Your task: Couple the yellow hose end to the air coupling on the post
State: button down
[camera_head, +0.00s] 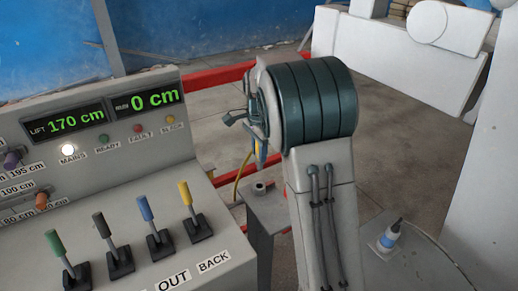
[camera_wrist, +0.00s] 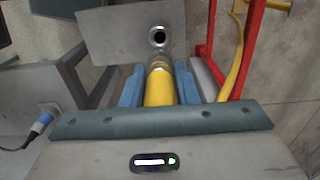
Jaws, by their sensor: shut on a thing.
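My gripper (camera_wrist: 158,76) is shut on the yellow hose end (camera_wrist: 158,90), which lies between its two blue fingers in the wrist view. The hose end's metal nose points toward the air coupling (camera_wrist: 158,37), a round metal socket with a dark bore on a grey plate. A gap shows between nose and coupling in that view. In the head view the coupling (camera_head: 260,187) stands on top of the grey post (camera_head: 268,212), below my gripper (camera_head: 260,152). My arm hides part of the gripper and hose end there. The yellow hose (camera_head: 242,172) hangs down behind.
A red rail (camera_head: 215,77) runs behind the post; it also shows in the wrist view (camera_wrist: 249,35). A control panel (camera_head: 90,150) with several coloured levers fills the left. A blue-and-white plug (camera_head: 389,236) is at the lower right. Concrete floor is open behind.

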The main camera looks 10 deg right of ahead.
aim_at(259, 165)
jog(key=shift+a, duration=0.1)
jog(key=shift+f+b, duration=1.8)
jog(key=shift+f, duration=1.1)
jog(key=shift+f+b, duration=1)
jog(key=shift+f, duration=1.05)
jog(key=c, duration=1.1)
grip_release()
jog(key=shift+o, duration=0.2)
jog(key=shift+r, duration=0.1)
notch_tip(259, 165, up, 14)
jog(key=shift+f, duration=0.1)
jog(key=shift+s, duration=0.1)
